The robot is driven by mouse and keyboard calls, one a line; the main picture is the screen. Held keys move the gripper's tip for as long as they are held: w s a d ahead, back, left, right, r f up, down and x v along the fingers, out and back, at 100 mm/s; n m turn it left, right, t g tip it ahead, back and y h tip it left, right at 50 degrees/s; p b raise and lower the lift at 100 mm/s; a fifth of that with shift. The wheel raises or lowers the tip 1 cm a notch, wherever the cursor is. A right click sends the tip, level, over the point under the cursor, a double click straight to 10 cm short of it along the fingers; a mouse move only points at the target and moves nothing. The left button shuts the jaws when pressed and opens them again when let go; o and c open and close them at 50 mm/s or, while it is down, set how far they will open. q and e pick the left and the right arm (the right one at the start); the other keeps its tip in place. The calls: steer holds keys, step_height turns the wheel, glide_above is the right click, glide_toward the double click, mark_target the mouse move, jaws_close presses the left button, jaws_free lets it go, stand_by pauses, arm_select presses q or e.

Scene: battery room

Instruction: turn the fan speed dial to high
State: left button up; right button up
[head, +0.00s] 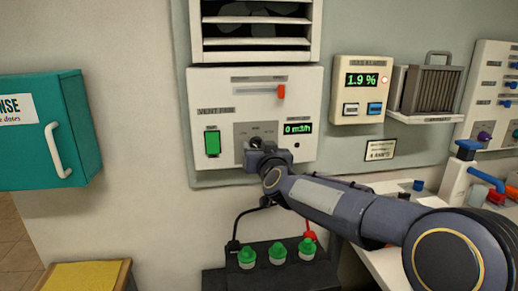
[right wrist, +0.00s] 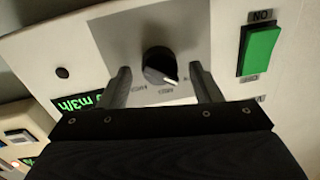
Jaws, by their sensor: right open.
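The fan speed dial is a round black knob (right wrist: 160,65) on a grey plate in the right wrist view, which shows the panel upside down. Its white pointer mark sits at the knob's lower right there; the small labels below are too blurred to read surely. My right gripper (right wrist: 160,75) is open, with one finger on each side of the dial and visible gaps between. In the head view my right gripper (head: 254,147) is at the vent fan panel (head: 215,88) and mostly covers the dial. My left gripper is not in view.
A green switch (head: 212,143) is left of the dial and a display (head: 298,129) reading 0 m3/h is right. A gas alarm (head: 362,88) reads 1.9 %. A battery with green caps (head: 277,252) stands below.

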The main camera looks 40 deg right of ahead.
steer(key=c, duration=1)
steer(key=shift+m, duration=0.3)
steer(key=m+b, duration=0.3)
steer(key=m, duration=0.3)
steer(key=m+h+b, duration=0.1)
steer(key=m+b, duration=0.2)
steer(key=m, duration=0.4)
steer(key=m+b, duration=0.3)
steer(key=m, duration=0.4)
steer(key=shift+w+f+h, duration=0.1)
steer(key=shift+f+h, duration=0.3)
steer(key=shift+m, duration=0.3)
